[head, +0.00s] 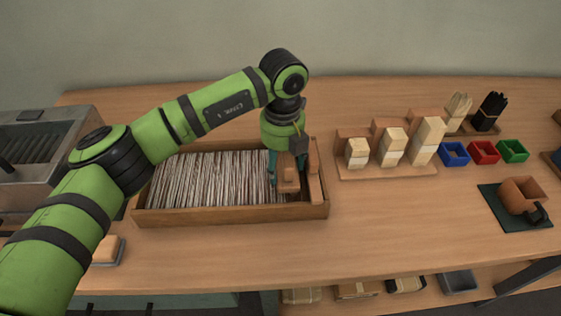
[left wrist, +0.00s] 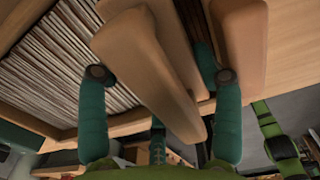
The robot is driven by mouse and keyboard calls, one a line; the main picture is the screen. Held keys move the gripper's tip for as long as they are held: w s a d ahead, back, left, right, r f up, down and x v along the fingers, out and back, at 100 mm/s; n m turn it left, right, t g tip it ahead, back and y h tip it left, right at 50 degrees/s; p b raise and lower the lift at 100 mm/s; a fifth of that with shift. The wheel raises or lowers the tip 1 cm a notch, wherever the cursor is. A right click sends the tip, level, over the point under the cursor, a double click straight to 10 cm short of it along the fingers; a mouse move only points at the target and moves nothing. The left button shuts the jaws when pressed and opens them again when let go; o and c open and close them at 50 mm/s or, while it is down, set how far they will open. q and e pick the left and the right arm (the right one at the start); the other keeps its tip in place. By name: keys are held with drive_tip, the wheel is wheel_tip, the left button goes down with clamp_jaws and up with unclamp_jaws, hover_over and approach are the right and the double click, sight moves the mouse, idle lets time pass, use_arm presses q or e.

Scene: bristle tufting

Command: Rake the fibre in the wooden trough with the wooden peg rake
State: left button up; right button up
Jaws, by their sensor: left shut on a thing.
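The wooden trough (head: 228,217) stands on the bench, filled with pale and dark fibre strands (head: 210,178) lying side by side. My left gripper (head: 287,172) is over the trough's right end, pointing down, with its teal fingers closed on the wooden peg rake (head: 288,185). In the left wrist view the rake (left wrist: 150,65) lies between the two fingertips, with the fibre (left wrist: 60,60) to its left. The rake's pegs are hidden, so I cannot tell whether they touch the fibre. My right gripper is not in view.
An upright wooden piece (head: 315,172) stands at the trough's right end, close beside the gripper. A stepped stand (head: 390,173) with pale bundles, coloured bins (head: 484,152) and a brown holder (head: 521,194) are to the right. A grey machine (head: 40,150) is at left. Bench in front is mostly clear.

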use_arm(q)
drive_tip(key=shift+d, duration=0.2)
drive_tip(key=a, duration=0.9)
drive_tip(key=s+a+b, duration=0.1)
drive_tip(key=a, duration=0.9)
drive_tip(key=a+b, duration=0.1)
drive_tip(key=a, duration=0.8)
drive_tip(key=shift+s+a+f, duration=0.1)
drive_tip(key=shift+s+a, duration=0.1)
drive_tip(key=shift+s, duration=0.05)
drive_tip(key=shift+d, duration=0.15)
drive_tip(key=shift+d, duration=0.5)
drive_tip(key=shift+w+d, duration=0.15)
drive_tip(key=shift+d, duration=0.75)
drive_tip(key=shift+a, duration=0.15)
